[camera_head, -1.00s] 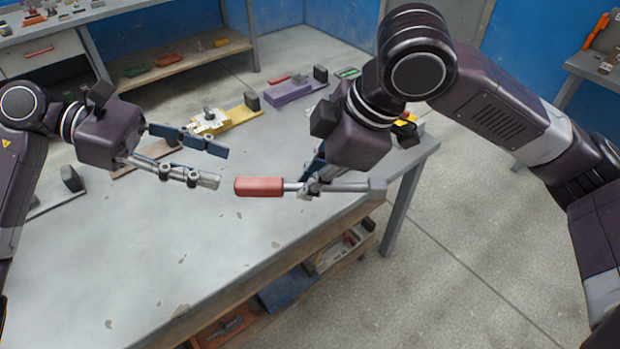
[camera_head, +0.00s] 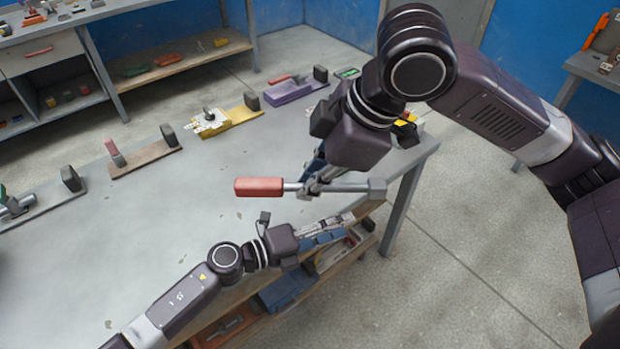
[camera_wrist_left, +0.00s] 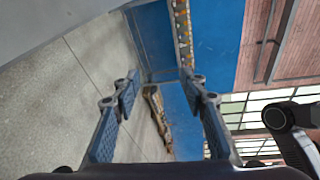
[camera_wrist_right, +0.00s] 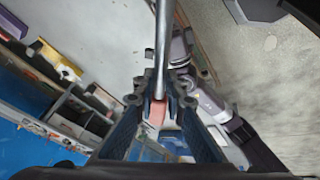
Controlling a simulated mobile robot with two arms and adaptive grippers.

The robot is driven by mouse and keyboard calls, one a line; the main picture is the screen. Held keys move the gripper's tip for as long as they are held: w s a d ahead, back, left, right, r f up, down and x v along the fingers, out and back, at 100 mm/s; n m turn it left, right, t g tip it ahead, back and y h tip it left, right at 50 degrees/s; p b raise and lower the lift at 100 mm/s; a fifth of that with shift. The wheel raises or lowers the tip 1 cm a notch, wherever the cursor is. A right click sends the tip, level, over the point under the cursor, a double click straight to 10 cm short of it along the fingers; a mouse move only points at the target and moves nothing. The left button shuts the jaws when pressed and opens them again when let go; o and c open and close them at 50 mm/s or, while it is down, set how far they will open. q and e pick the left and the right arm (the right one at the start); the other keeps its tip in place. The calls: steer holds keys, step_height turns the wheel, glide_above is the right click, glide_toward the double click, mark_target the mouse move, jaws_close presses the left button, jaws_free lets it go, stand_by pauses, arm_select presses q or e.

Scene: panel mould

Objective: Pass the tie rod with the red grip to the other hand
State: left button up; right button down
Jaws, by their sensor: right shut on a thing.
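The tie rod has a red grip (camera_head: 259,187) at its left end, a grey shaft (camera_head: 345,188) and a grey block-like end (camera_head: 377,188) at the right. My right gripper (camera_head: 312,186) is shut on the shaft near its middle and holds the rod roughly level above the table. The shaft also runs between the fingers in the right wrist view (camera_wrist_right: 163,50), with the red grip (camera_wrist_right: 157,112) partly hidden by them. My left gripper (camera_head: 344,226) is below the rod in the head view, by the table's front edge. Its fingers are apart and empty in the left wrist view (camera_wrist_left: 160,88).
The grey table (camera_head: 180,215) has bare room at its middle and left. Along its back stand a yellow fixture (camera_head: 235,122), a purple fixture (camera_head: 290,90) and a brown one (camera_head: 143,157). A lower shelf with trays (camera_head: 285,288) lies under the front edge.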

arm_select(q)
steer(key=s+d+f+n+t+y, duration=0.3)
steer(key=s+d+f+n+y, duration=0.1)
steer(key=s+d+f+n, duration=0.8)
steer(key=w+a+f+n+y, duration=0.1)
steer(key=a+f+n+y, duration=0.4)
steer(key=a+f, duration=0.9)
arm_select(e)
steer(key=shift+w, duration=0.1)
arm_select(q)
steer(key=s+a+f+n+g+y, duration=0.25)
steer(key=s+a+f+n, duration=0.25)
steer(key=a+f, duration=0.7)
steer(key=s+a+f+n+g+y, duration=0.2)
steer(key=s+a+f+n, duration=0.2)
steer(key=s+a, duration=0.5)
steer(key=s+a+f+n+g+y, duration=0.1)
steer(key=s+a+f+n+g, duration=0.2)
steer(key=s, duration=1.4)
steer(key=a+f+n, duration=0.2)
steer(key=a+f, duration=0.3)
steer(key=a, duration=0.2)
steer(key=shift+s+g+y, duration=0.3)
steer(key=shift+g+y, duration=0.05)
